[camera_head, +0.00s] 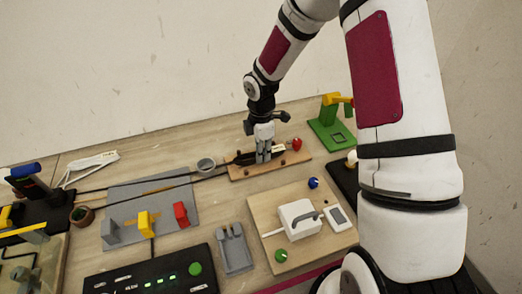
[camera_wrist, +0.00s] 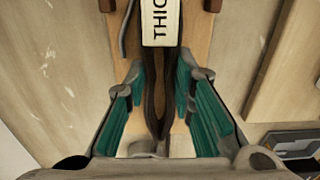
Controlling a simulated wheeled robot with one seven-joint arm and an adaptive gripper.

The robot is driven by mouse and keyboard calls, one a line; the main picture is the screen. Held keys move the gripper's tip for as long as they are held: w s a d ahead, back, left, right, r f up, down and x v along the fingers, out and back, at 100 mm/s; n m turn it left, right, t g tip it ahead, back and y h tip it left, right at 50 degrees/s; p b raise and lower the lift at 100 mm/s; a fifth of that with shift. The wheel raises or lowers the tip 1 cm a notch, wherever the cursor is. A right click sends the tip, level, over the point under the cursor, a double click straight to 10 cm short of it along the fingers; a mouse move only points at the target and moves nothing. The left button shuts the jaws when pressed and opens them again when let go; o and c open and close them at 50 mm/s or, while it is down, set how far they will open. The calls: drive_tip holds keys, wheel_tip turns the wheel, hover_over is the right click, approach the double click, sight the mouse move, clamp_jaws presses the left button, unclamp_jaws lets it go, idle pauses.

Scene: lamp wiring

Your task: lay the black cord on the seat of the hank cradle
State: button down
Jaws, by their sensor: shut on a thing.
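The hank cradle is a brown wooden board (camera_head: 292,162) at the back middle of the bench, with a red knob at its right end. In the wrist view its board (camera_wrist: 200,45) runs under the jaws, with brown posts at the top edge. The black cord (camera_wrist: 155,85) is a dark bundle along the board, with a white label (camera_wrist: 161,22) reading "THIC". My gripper (camera_head: 263,158) points down over the cradle, shut on the cord, which runs between its teal pads in the wrist view. Whether the cord touches the seat is hard to tell.
Dark lines (camera_head: 135,184) run left from the cradle across a grey mat (camera_head: 190,215). A small grey cup (camera_head: 206,164) stands just left of the cradle. A green stand (camera_head: 330,125) is at right; a board with a white box (camera_head: 299,220) lies in front.

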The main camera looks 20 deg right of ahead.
drive_tip(key=shift+f, duration=0.2)
idle(0.3)
drive_tip(key=c, duration=1.3)
unclamp_jaws()
drive_tip(key=s+r+m+t+h, duration=0.1)
drive_tip(key=s+r+m, duration=0.15)
drive_tip(key=r, duration=0.85)
drive_tip(key=s+r+m, duration=0.2)
drive_tip(key=s+r, duration=0.1)
drive_tip(key=r, duration=0.7)
drive_tip(key=s+r+m+t, duration=0.2)
drive_tip(key=s+r+m, duration=0.4)
drive_tip(key=s, duration=0.4)
drive_tip(key=s+r+m+t+y, duration=0.1)
drive_tip(key=s+r+m+t, duration=0.1)
drive_tip(key=s+r+m, duration=0.4)
drive_tip(key=s+m, duration=0.1)
drive_tip(key=s, duration=0.3)
drive_tip(key=shift+r+t, duration=0.3)
